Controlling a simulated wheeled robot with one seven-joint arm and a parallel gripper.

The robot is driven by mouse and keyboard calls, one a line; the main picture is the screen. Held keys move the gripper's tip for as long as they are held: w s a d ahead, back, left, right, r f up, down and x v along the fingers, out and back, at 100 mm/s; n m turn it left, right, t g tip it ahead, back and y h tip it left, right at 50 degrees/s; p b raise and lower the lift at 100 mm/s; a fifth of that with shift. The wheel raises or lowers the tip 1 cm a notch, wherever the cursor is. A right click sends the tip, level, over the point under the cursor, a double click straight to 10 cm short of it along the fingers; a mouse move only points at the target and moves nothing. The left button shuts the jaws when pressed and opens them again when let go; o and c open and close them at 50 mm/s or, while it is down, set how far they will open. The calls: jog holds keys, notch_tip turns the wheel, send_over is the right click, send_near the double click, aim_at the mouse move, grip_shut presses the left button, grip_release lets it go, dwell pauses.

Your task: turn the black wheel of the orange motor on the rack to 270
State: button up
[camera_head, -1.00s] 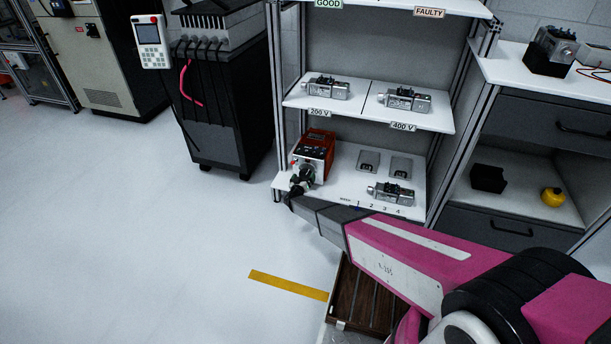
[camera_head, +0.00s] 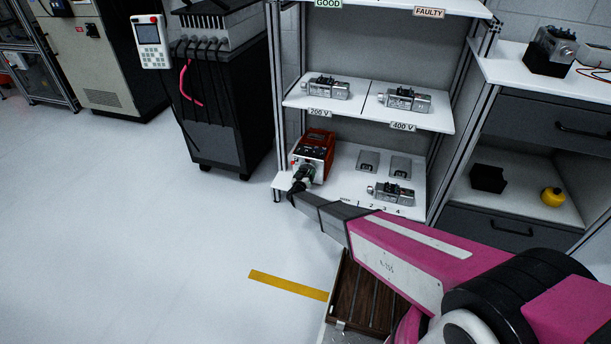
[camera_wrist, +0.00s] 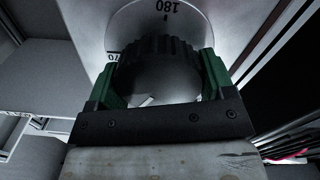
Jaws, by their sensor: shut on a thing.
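The orange motor (camera_head: 318,146) stands at the left end of the rack's lower shelf, its light front face toward my arm. In the wrist view its black ribbed wheel (camera_wrist: 160,62) sits in front of a pale round dial (camera_wrist: 150,14). The dial shows "180" at the top and a partly hidden number ending in "70" at the left. My gripper (camera_wrist: 160,88) is shut on the black wheel, with a green finger pad on each side of it. In the head view my gripper (camera_head: 301,178) is at the motor's front, and the wheel is mostly hidden there.
The lower shelf (camera_head: 340,190) also carries a grey motor (camera_head: 390,193) and two grey plates to the right. The upper shelf (camera_head: 360,107) holds two more grey motors. A rack post (camera_head: 278,100) stands close left. The floor (camera_head: 140,230) at left is clear.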

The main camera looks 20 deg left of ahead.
jog(key=m, duration=0.5)
jog(key=shift+d+m, duration=0.1)
jog(key=shift+m, duration=0.3)
jog(key=m, duration=0.6)
jog(key=shift+d+m, duration=0.1)
jog(key=shift+m, duration=0.2)
jog(key=o, duration=0.9)
